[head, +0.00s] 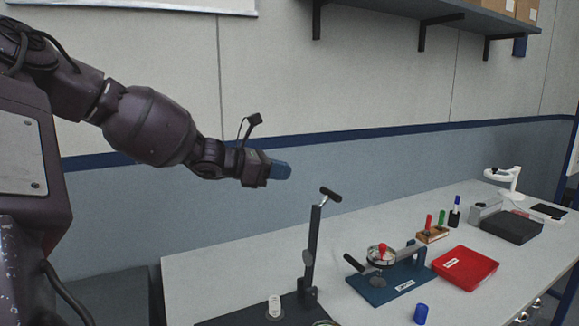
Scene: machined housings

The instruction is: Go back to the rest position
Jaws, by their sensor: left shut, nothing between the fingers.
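My left arm comes in from the left, raised in front of the wall. My right gripper is not in view.
The grey workbench (215,275) carries a blue-based fixture (395,285), a red tray (465,267), a blue cylinder (421,313), a small wooden rack (432,235) and a black box (511,227). A wall shelf (440,12) is at upper right. Air around the gripper is clear.

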